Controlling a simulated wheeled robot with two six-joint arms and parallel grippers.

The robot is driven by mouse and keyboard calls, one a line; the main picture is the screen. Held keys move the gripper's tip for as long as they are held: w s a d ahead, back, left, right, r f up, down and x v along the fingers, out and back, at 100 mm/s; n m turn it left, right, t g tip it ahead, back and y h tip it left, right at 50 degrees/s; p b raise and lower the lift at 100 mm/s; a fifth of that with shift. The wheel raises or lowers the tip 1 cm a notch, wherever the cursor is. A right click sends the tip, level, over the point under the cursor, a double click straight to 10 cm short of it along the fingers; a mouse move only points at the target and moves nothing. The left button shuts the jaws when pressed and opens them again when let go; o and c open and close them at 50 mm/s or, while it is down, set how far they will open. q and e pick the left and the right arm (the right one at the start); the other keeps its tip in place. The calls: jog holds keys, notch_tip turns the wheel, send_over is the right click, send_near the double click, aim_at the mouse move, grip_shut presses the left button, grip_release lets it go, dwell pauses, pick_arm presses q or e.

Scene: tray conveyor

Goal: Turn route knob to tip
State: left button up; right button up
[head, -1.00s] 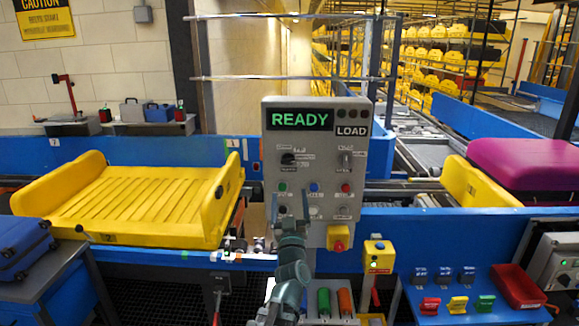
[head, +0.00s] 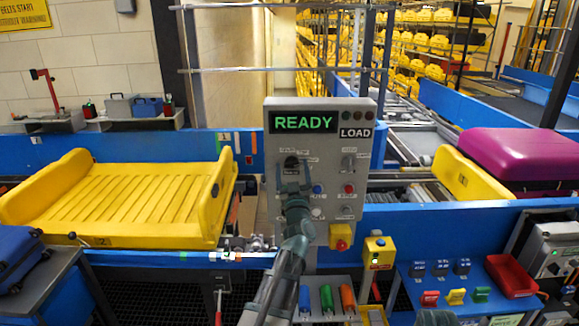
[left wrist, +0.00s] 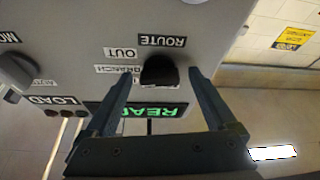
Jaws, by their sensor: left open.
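The route knob (head: 291,160) is a dark knob at the upper left of the grey control panel (head: 327,204). In the left wrist view the black knob (left wrist: 159,70) sits below the word ROUTE, with OUT and BRANCH labels beside it. My left gripper (head: 292,178) is open in front of the panel. In the left wrist view its two fingers (left wrist: 162,80) stand on either side of the knob, with visible gaps. Which label the knob points at is unclear. A dark part, likely my right gripper (head: 432,306), shows at the bottom edge; its jaws are unclear.
The panel display (head: 303,122) reads READY, with LOAD beside it. A second knob (head: 347,163) is to the right, with push buttons and a red-on-yellow stop button (head: 340,236) below. A yellow tray (head: 130,205) stands left; a purple case (head: 525,155) lies right.

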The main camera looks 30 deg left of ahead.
pick_arm(q)
jog(key=c, duration=1.4)
jog(key=shift+n, duration=0.5)
jog(key=n+g, duration=0.1)
jog(key=n, duration=0.1)
jog(key=n+y+p, duration=0.1)
jog(key=n, duration=0.1)
jog(key=shift+w+d+r+g+y, duration=0.1)
jog(key=shift+r+g+y, duration=0.05)
jog(key=shift+g+y, duration=0.2)
jog(key=shift+n+g+y+p, duration=0.45)
jog(key=shift+n+g+p, duration=0.75)
jog(key=shift+n, duration=1.6)
jog(key=shift+g, duration=0.25)
